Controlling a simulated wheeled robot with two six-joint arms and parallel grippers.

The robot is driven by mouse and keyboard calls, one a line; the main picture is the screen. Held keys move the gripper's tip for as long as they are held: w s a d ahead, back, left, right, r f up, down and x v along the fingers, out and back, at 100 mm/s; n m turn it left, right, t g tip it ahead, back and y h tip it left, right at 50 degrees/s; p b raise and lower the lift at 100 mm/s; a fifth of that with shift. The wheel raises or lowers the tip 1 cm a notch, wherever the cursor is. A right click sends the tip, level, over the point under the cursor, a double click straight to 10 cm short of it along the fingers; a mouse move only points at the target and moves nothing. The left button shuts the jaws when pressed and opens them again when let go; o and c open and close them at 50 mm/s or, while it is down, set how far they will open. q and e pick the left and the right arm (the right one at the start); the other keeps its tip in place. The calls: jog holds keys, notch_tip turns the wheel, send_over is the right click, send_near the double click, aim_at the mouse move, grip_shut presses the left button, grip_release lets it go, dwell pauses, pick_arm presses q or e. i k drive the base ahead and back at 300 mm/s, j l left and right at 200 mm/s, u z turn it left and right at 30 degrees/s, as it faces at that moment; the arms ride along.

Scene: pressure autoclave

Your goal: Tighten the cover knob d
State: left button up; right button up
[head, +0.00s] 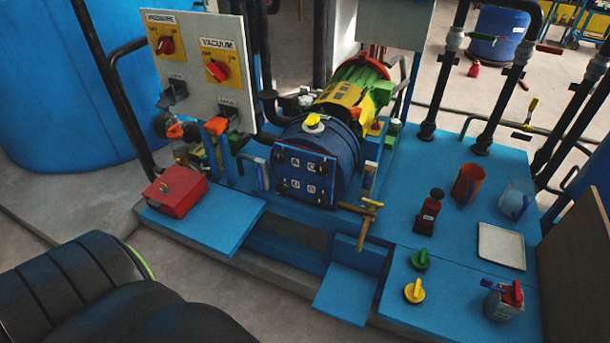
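The blue autoclave drum (335,140) lies on its side in the middle of the head view, with its square dark-blue cover (303,176) facing me. The cover bears white letter labels, A and C in the upper row; the lower two are too small to read surely. Small dark knobs sit near the cover's corners. The lower right knob (323,200) is probably knob d, but I cannot tell how tight it is. Neither of my grippers is in view.
A brass valve handle (369,216) stands close right of the cover. A red box (175,191) sits at left below the control panel (197,62). A red-and-black bottle (428,212), orange beaker (467,184), white tray (501,246) and green knob (420,260) occupy the right bench.

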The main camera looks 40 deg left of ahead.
aim_at(281, 189)
jog(key=u, duration=1.35)
